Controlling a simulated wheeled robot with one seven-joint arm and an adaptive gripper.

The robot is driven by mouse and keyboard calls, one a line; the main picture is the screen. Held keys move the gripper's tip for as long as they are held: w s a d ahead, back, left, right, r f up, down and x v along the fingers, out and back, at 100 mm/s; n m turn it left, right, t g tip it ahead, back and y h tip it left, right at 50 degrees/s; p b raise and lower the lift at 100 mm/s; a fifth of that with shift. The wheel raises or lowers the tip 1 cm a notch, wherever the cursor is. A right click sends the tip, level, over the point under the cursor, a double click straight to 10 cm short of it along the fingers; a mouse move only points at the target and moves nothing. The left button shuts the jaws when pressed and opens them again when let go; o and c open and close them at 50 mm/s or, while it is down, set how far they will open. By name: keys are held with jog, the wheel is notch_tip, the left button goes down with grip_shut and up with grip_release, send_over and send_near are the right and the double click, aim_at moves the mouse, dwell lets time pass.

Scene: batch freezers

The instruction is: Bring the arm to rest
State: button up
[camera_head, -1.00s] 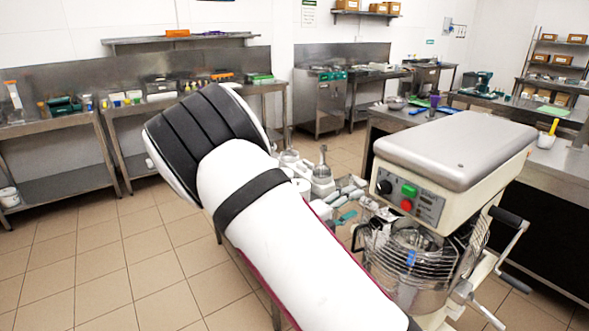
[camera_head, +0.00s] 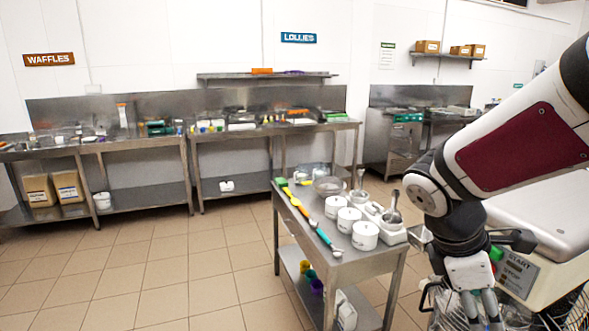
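My arm reaches in from the right side of the view, bent at a dark joint. My gripper (camera_head: 480,312) hangs downward at the lower right, in front of the mixer machine (camera_head: 535,262). I see nothing clearly held, and the gap between the fingertips is too unclear to judge. The gripper is just right of the steel cart; I cannot tell whether it touches the machine.
Steel counters (camera_head: 97,148) line the back wall under a wall shelf (camera_head: 330,76). The tiled floor (camera_head: 165,275) at left is clear.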

jog(key=s+a+r+m+t+y, duration=0.5)
jog(key=s+a+r+m, duration=0.3)
jog(key=m, duration=0.5)
jog(key=shift+s+a+m+y, duration=0.4)
jog(key=shift+s+a, duration=0.2)
jog(key=shift+a, duration=0.3)
